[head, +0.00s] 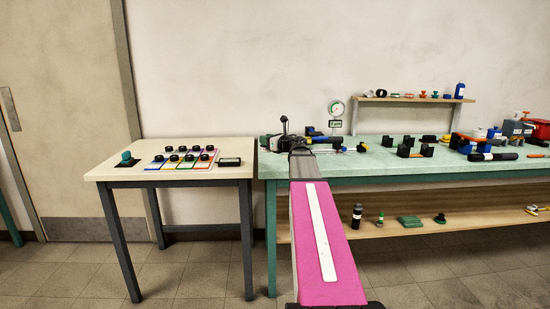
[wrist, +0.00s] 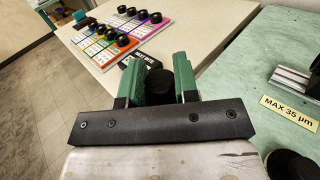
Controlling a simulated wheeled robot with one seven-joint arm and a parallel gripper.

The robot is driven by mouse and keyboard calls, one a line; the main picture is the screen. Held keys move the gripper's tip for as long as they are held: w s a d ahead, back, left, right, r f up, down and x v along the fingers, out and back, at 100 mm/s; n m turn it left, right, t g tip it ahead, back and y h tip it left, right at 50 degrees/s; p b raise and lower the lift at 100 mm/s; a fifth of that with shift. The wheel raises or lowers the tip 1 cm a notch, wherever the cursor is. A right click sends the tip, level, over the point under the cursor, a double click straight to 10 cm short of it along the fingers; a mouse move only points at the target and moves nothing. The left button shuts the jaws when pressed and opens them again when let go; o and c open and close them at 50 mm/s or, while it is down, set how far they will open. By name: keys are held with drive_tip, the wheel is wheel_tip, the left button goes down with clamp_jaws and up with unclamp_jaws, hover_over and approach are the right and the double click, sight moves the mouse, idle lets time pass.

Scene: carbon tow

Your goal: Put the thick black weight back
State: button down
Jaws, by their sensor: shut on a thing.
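My gripper (wrist: 167,78) has two green-padded fingers and is shut on a round black weight (wrist: 184,80), which shows between them in the wrist view. I cannot see its underside or its full thickness. In the head view my gripper (head: 272,142) is at the left end of the green bench, near the cream table. Several other black weights (wrist: 120,40) sit on coloured cards (wrist: 104,46) on the cream table. The same cards (head: 182,160) show in the head view. A dark plate with white lettering (wrist: 140,60) lies just beyond my fingers in the wrist view.
The cream table (head: 130,148) stands left of the green bench (head: 375,157). A dial gauge (head: 337,108) stands behind my arm. A label reading MAX 35 µm (wrist: 288,114) and a black round thing (wrist: 291,164) are on the bench.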

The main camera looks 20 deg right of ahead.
drive_tip(key=w+d+f, duration=0.1)
drive_tip(key=d, duration=0.1)
drive_tip(key=w+d+f, duration=0.1)
drive_tip(key=d+f, duration=0.1)
drive_tip(key=w+d+f, duration=0.1)
drive_tip(key=w+d, duration=0.1)
drive_tip(key=shift+d+f, duration=0.15)
drive_tip(key=shift+f, duration=2.1)
drive_tip(key=shift+f, duration=0.1)
drive_tip(key=c, duration=0.9)
unclamp_jaws()
drive_tip(key=shift+o, duration=0.2)
drive_tip(key=shift+s, duration=0.1)
drive_tip(key=v, duration=1.1)
drive_tip(key=shift+s+d, duration=0.2)
drive_tip(key=shift+s, duration=0.15)
